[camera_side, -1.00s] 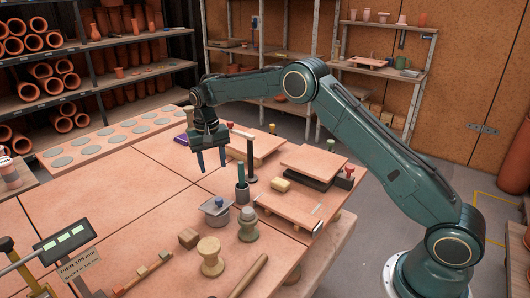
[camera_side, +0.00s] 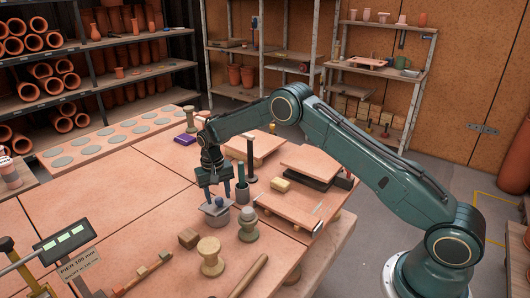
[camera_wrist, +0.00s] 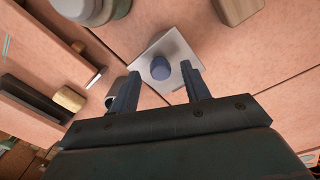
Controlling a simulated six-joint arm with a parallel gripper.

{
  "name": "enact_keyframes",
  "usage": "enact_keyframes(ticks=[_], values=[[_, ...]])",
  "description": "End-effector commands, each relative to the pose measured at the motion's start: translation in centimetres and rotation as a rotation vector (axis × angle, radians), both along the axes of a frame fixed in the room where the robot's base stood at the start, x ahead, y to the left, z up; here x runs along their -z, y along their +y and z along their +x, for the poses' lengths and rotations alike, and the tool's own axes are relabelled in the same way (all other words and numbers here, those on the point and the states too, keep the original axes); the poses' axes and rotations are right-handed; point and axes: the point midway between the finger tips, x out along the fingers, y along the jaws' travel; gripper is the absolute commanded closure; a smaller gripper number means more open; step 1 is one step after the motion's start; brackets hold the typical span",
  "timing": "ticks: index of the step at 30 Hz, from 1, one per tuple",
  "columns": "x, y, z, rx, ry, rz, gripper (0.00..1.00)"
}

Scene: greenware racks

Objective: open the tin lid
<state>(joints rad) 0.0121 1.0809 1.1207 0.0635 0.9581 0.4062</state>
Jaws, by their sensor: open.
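The grey tin (camera_side: 221,219) stands on the table, with a flat grey square lid (camera_wrist: 178,46) on top. A blue round knob (camera_wrist: 160,68) stands up from the lid. My gripper (camera_side: 214,200) points down over the tin, open and empty. In the wrist view its two fingers (camera_wrist: 161,71) lie on either side of the knob with gaps between. I cannot tell whether the tips are level with the knob.
A grey cup with a green handle (camera_side: 242,190) stands close behind the tin. A grey-green jar (camera_side: 247,226) is just right of it. A wooden block (camera_side: 188,238) and a wooden spool (camera_side: 210,256) are in front.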

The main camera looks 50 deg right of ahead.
Motion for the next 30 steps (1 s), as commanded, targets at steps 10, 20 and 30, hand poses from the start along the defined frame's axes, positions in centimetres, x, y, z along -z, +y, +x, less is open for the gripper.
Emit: enact_keyframes(ticks=[10,20,30], values=[[1.42,-0.07,-0.01,0.001,-0.001,0.0,0.53],[1.39,-0.06,0.0,0.0,-0.001,0.0,0.83],[1.35,-0.08,0.07,0.0,0.003,-0.001,1.0]])
